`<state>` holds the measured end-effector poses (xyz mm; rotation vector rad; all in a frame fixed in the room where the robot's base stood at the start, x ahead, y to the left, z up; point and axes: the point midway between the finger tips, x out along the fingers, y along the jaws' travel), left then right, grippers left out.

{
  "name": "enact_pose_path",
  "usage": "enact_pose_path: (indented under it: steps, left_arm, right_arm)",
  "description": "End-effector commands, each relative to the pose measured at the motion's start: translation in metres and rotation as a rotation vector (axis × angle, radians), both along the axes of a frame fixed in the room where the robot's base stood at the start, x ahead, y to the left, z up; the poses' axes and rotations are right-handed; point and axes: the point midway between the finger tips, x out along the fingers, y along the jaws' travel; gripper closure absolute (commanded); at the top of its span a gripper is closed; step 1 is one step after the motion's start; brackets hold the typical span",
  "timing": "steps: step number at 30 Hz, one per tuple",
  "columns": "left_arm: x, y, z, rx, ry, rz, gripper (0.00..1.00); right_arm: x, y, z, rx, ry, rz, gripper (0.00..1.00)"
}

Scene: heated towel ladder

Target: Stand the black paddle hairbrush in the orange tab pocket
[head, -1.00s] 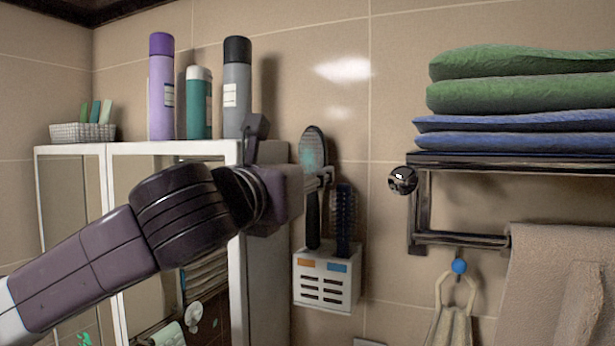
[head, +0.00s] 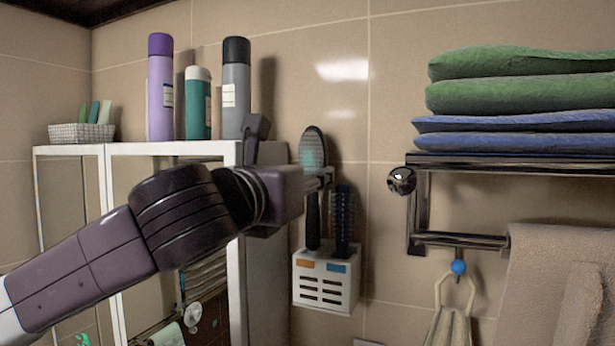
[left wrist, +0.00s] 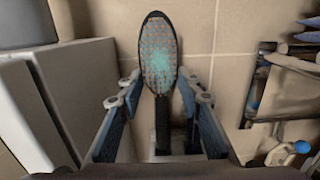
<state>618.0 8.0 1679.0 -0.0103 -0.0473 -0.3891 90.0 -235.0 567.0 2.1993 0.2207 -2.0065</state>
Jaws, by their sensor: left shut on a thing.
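The black paddle hairbrush (head: 313,148) is upright in the head view, bristle face partly showing, with its handle low end behind the front rim of a white slotted wall holder (head: 325,299), above the orange tab (head: 305,263). It looks to be inside that pocket; its bottom end is hidden. My left gripper (head: 325,177) is shut on the brush, just below its head. In the left wrist view the brush head (left wrist: 158,55) stands between and beyond the fingers (left wrist: 160,95). My right gripper is not in view.
A dark round-style brush (head: 344,215) stands beside it, above the blue tab (head: 336,268). A white cabinet (head: 170,148) with bottles on top is at left. A towel rack (head: 460,240) with folded towels (head: 520,95) is at right. Bare wall lies between holder and rack.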

Motion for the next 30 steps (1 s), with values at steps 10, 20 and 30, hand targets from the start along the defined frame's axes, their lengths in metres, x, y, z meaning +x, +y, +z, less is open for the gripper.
enact_pose_path:
  steps: [10,20,30]
  left_arm:
    - [-0.0001,0.0001,-0.0037,0.000,-0.001,0.000,0.93]
    - [0.0004,-0.0003,-0.0050,0.001,0.003,0.000,0.93]
    - [0.0002,-0.0002,-0.0009,0.001,0.002,0.000,0.93]
  right_arm:
    - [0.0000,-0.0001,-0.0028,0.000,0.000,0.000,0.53]
    - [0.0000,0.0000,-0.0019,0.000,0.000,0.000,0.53]
    - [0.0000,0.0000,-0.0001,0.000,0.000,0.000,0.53]
